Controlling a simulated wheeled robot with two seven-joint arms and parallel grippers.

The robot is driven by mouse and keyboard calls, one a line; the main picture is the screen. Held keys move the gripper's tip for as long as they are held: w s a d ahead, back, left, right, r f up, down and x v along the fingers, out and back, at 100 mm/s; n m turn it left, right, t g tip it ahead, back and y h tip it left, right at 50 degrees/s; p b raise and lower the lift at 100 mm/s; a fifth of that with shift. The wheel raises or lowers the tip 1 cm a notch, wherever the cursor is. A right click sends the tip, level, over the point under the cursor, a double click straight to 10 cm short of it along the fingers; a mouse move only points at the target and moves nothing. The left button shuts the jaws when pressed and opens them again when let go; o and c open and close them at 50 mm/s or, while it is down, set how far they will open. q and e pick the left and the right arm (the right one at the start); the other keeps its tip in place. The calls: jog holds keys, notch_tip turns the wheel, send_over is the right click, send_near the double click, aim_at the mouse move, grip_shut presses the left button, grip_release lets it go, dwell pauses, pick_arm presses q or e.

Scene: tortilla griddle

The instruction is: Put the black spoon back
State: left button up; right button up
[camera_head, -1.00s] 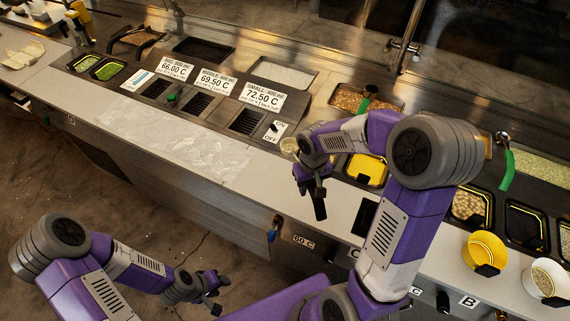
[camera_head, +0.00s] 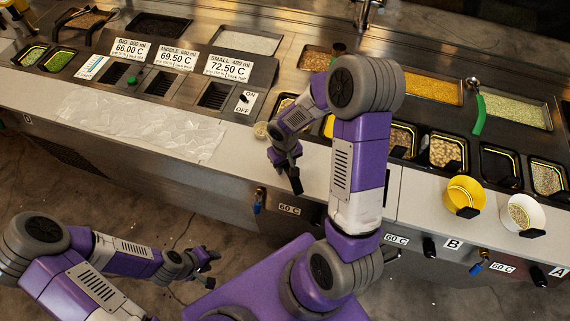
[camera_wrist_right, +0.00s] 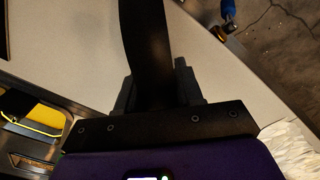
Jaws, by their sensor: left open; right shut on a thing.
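In the right wrist view the spoon (camera_wrist_right: 147,45) is a long flat black strip between the two fingers, running out of the top of the picture. I cannot make out its bowl. My left gripper (camera_head: 207,262) is open and empty, low over the floor in front of the counter.
A yellow bowl (camera_head: 465,192) and a white bowl (camera_head: 521,213) stand on the counter at right. Black-rimmed food containers (camera_head: 446,150) sit behind them. A green-handled utensil (camera_head: 480,113) lies by a food tray. Crumpled clear sheeting (camera_head: 140,124) covers the left counter. My right arm hides part of the containers.

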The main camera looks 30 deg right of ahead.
jog(key=o, duration=0.7)
jog(key=shift+f, duration=0.1)
jog(key=o, duration=0.4)
jog(key=shift+r, duration=0.6)
notch_tip(320, 180, up, 11)
jog(key=shift+r+p, duration=0.1)
jog(key=shift+p, duration=0.7)
